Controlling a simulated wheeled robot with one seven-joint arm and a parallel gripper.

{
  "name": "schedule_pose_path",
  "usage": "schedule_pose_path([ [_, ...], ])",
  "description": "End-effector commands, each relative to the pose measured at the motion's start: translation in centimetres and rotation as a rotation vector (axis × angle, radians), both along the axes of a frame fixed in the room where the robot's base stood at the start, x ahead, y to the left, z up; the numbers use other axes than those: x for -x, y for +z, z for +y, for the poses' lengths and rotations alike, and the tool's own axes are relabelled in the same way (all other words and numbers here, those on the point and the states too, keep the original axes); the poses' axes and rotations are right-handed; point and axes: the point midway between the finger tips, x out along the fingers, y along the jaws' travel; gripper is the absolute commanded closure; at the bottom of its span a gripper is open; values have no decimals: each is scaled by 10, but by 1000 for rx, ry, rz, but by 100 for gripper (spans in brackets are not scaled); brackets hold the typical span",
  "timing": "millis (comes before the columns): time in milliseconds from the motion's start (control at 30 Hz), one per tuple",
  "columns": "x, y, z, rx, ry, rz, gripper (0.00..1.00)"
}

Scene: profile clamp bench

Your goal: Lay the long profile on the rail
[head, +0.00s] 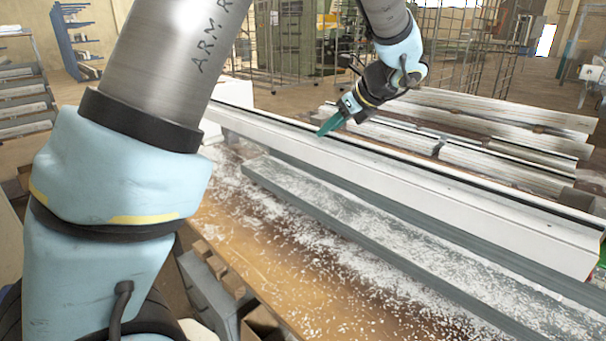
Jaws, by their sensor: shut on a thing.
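The long profile (440,196) is a white bar with a dark strip along its top. It runs from the upper left to the right edge of the head view. My gripper (327,128), with green fingers, reaches down from the far side and is shut on the profile's upper edge, left of its middle. A long grey rail (350,222) lies in front of the profile, roughly parallel to it, dusted with white chips. A grey band shows under the profile's near face. I cannot tell whether the profile touches what is under it.
The brown bench top (270,240) is strewn with white shavings. More profiles (490,135) lie stacked behind at the right. Wire cages (450,50) and a blue shelf (78,40) stand farther back. Small blocks lie at the bench's near left edge.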

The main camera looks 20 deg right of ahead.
Motion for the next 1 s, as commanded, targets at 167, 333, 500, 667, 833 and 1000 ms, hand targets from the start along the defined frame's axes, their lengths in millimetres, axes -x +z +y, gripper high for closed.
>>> schedule_pose_path([
  [167, -2, -21, 0, -6, -6, -2, 100],
  [333, -2, -45, 0, -5, -4, -3, 100],
  [500, -2, -56, 0, -2, -3, -4, 100],
  [667, -2, -66, 0, -4, -4, -3, 100],
  [833, -2, -86, 0, -4, -4, -3, 100],
  [1000, -2, -94, 0, -1, -4, -4, 100],
])
